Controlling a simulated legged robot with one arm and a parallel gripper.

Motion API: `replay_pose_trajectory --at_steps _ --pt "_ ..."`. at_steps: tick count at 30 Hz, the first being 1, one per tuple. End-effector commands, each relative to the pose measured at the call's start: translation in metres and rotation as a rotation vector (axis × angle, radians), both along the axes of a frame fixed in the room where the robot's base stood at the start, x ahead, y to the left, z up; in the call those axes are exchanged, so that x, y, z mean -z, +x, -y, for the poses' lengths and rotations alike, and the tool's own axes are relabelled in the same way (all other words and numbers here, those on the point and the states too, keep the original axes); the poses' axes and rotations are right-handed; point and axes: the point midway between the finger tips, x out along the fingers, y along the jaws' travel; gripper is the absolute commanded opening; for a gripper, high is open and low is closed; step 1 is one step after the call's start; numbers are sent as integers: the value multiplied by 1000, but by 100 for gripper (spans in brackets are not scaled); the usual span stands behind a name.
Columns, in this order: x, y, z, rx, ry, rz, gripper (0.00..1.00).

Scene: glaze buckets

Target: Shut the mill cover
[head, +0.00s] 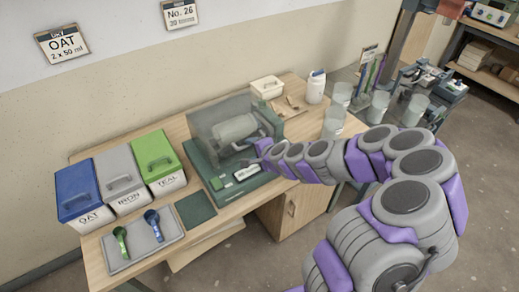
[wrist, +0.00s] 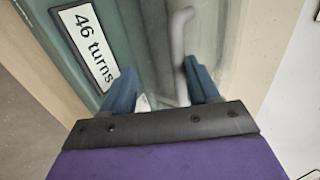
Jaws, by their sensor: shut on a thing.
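The mill (head: 204,168) is a green machine on the wooden table, with a pale drum (head: 236,128) inside. Its see-through grey cover (head: 205,118) stands around and over the drum; I cannot tell whether its front edge touches the base. My gripper (head: 260,151) is at the mill's front right. A white "46 turns" label (wrist: 85,45) lies to the left. My gripper and arm hide part of the mill's right side.
Blue (head: 77,190), grey (head: 119,178) and green (head: 158,160) lidded buckets stand left. A tray (head: 142,241) with two scoops and a dark green mat (head: 195,209) lie in front. A white box (head: 267,87), white jar (head: 315,86) and several clear beakers (head: 377,106) stand behind and right.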

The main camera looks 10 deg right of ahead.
Motion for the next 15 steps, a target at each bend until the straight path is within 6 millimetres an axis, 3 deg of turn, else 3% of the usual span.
replay_pose_trajectory --at_steps 1,12,13,15 --pt "11 -4 -3 -2 9 -23 6" --pt "12 -5 -4 -4 9 -24 4" --pt "12 -5 -4 -4 9 -24 56" --pt "11 -4 -4 -4 8 -22 51"
